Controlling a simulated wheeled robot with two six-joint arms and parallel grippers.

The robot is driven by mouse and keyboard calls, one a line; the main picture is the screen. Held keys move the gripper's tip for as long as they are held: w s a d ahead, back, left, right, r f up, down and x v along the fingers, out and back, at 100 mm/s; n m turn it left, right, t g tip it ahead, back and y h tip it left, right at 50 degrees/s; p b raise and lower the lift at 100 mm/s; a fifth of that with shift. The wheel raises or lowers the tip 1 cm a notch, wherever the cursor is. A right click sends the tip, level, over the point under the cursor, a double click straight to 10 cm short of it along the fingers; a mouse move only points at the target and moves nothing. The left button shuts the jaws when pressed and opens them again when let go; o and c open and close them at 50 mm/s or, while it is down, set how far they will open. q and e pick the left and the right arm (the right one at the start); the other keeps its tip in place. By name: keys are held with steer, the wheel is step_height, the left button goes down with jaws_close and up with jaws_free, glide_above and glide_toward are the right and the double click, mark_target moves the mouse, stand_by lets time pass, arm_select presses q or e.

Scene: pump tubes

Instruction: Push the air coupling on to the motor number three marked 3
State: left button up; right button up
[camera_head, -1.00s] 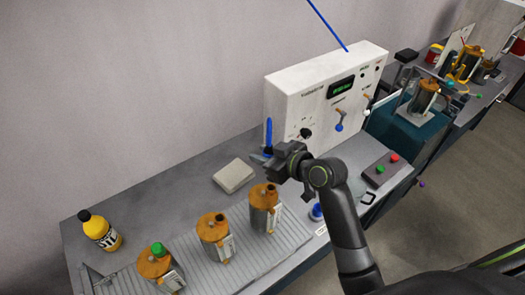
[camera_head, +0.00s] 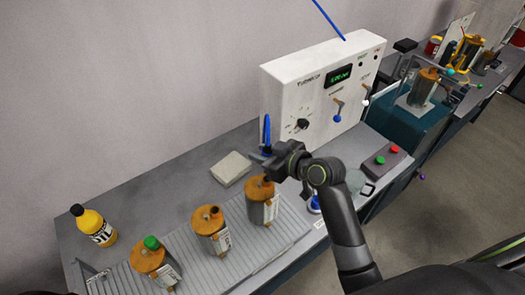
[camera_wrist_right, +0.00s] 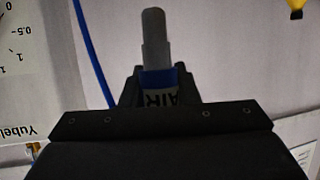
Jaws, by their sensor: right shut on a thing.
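My right gripper (camera_head: 264,158) is shut on the air coupling, whose blue upper part (camera_head: 266,133) stands upright above the jaws in the head view. In the right wrist view the air coupling (camera_wrist_right: 156,78) has a grey tip, a blue band and an AIR label. The gripper is just above and behind the rightmost orange-topped motor (camera_head: 263,203). I cannot tell whether they touch. A middle motor (camera_head: 211,230) and a left motor with a green cap (camera_head: 154,262) stand in the same row. Their number marks are not readable. My left gripper is not in view.
A white control panel (camera_head: 320,90) stands behind the arm. A pale block (camera_head: 231,167) lies behind the motors. A yellow bottle (camera_head: 95,226) is at the far left. A button box (camera_head: 385,160) is right of the arm. The ribbed mat (camera_head: 240,240) has bare strips between motors.

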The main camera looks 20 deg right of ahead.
step_height(320, 180, down, 2)
steer(key=shift+f+b, duration=0.1)
steer(key=shift+b, duration=0.5)
stand_by(1.4)
steer(key=shift+s+f+b, duration=0.1)
steer(key=shift+f+b, duration=1.1)
steer(key=shift+f, duration=0.65)
steer(key=o, duration=1.1)
